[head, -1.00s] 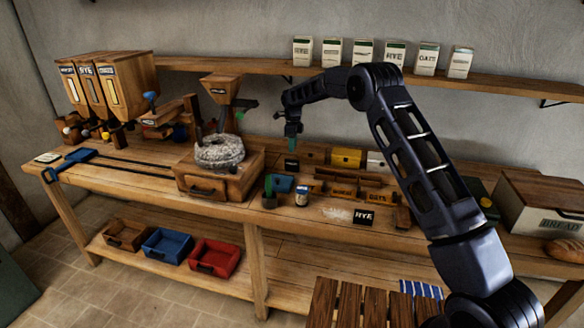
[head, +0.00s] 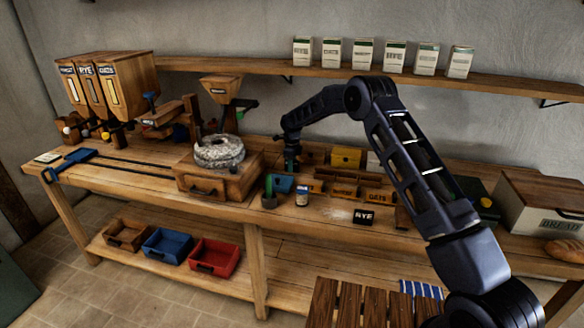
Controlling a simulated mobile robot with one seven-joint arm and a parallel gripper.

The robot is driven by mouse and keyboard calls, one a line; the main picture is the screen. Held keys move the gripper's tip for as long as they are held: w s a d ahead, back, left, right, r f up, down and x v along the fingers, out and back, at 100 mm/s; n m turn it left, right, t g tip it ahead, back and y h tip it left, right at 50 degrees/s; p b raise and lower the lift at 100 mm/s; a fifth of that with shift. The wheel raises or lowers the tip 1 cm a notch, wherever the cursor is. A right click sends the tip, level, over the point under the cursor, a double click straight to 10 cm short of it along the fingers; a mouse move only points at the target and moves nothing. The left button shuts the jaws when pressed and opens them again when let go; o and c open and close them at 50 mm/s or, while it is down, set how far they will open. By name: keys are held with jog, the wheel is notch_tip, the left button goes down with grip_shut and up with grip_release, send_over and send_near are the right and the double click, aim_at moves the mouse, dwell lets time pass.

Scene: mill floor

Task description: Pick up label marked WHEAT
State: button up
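No label can be read surely as WHEAT. A wooden rack (head: 360,181) on the bench has small dark labels on its front. One label (head: 343,190) is too small to read; the one to its right reads OATS (head: 378,196). A black card reading RYE (head: 363,217) stands in front of the rack. My gripper (head: 291,164) points down, low over the bench, left of the rack and behind a small blue box (head: 281,184). Its fingers are too small and dark to tell whether they are open or hold anything.
A millstone (head: 219,152) on a wooden base stands left of my gripper. A green-black object (head: 269,191) and a small jar (head: 302,196) stand at the front. A yellow box (head: 346,157) is behind the rack. Several cartons line the wall shelf (head: 400,80).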

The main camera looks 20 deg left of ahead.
jog(key=shift+f, duration=0.15)
grip_shut()
